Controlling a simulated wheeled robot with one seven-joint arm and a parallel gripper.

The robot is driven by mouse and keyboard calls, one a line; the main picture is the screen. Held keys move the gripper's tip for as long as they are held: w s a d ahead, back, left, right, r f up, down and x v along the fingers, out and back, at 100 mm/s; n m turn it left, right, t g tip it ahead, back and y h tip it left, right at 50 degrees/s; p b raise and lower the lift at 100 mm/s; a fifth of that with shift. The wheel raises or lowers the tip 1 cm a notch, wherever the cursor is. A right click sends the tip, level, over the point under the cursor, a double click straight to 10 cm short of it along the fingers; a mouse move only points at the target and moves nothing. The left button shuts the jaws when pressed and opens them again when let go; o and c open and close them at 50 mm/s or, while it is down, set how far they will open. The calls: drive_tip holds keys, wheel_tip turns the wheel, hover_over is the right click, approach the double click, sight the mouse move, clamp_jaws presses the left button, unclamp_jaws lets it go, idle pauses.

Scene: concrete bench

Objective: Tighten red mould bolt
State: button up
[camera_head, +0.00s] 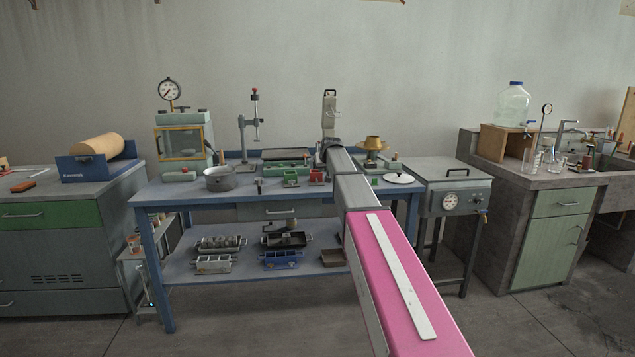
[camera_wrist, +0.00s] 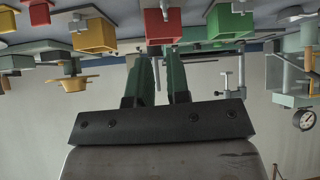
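The red mould (camera_head: 317,176) is a small block on the blue bench, just left of my arm in the head view. In the wrist view, which is upside down, the red mould (camera_wrist: 163,24) is an open-sided box at the top, beyond my fingertips. In the head view my arm hides the fingers.
A green mould (camera_head: 290,177) stands left of the red one; a yellow mould (camera_wrist: 93,36) shows on its other side. A grey pot (camera_head: 220,180), a stand (camera_head: 243,130) and a brass-coloured vessel (camera_head: 375,144) are nearby. Space above the moulds looks clear.

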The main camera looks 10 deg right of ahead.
sight(317, 178)
drive_tip(key=x, duration=1)
drive_tip(key=shift+w+a+f, duration=0.2)
drive_tip(key=shift+a+f, duration=0.15)
drive_tip(key=shift+a, duration=0.05)
clamp_jaws()
